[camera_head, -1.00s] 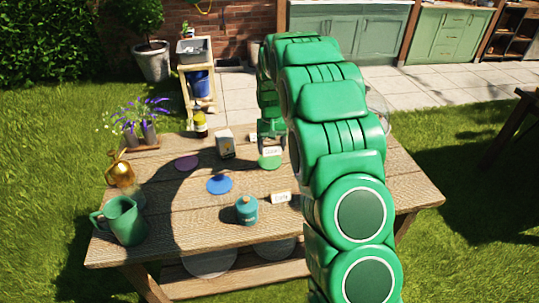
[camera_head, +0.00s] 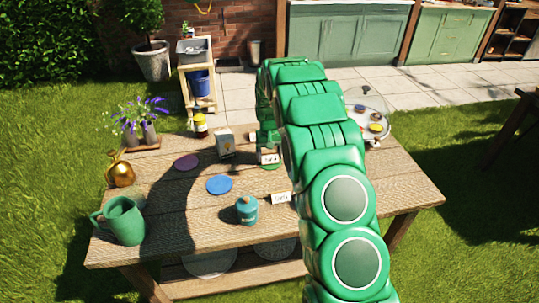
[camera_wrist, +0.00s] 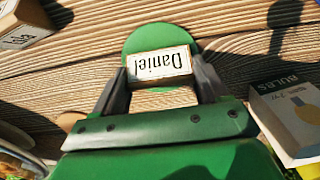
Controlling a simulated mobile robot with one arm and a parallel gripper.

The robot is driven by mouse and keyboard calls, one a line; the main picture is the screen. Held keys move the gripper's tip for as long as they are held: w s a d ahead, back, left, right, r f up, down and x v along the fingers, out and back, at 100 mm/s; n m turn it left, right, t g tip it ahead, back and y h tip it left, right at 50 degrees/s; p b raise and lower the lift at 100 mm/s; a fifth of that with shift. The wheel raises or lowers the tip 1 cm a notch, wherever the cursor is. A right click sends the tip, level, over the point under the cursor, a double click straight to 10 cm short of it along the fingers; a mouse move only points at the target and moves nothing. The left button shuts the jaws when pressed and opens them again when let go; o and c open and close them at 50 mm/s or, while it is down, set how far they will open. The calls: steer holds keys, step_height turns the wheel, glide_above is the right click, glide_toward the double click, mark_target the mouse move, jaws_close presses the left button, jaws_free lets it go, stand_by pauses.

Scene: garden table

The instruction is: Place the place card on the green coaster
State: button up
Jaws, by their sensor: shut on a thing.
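The place card (camera_wrist: 158,64), a small white block marked "Daniel", is between the fingers of my gripper (camera_wrist: 160,82), which is shut on it. The green coaster (camera_wrist: 158,37) shows behind the card in the wrist view, with its far edge uncovered. In the head view the card (camera_head: 269,158) appears over the green coaster (camera_head: 268,167), of which only a small part shows. I cannot tell whether the card touches the coaster. My green arm hides part of the table to the right.
A bulbs box (camera_head: 225,144) stands close left of the gripper. Another name card (camera_head: 281,198) and a blue jar (camera_head: 247,210) are nearer the front. Blue (camera_head: 219,184) and purple (camera_head: 187,162) coasters lie left. A glass-covered dish (camera_head: 374,125) is at the back right.

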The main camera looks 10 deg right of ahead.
steer(key=shift+f, duration=0.25)
steer(key=o, duration=1)
steer(key=shift+o, duration=0.2)
steer(key=shift+r, duration=0.1)
step_height(320, 180, up, 12)
steer(key=s+r, duration=0.9)
steer(key=s, duration=0.4)
steer(key=s+a+r+g, duration=0.1)
steer(key=s+r, duration=0.1)
steer(key=s, duration=1.9)
steer(key=s+a+r, duration=0.1)
steer(key=s+r, duration=0.1)
steer(key=s, duration=1.9)
steer(key=shift+r+g, duration=0.25)
steer(key=shift+g, duration=0.15)
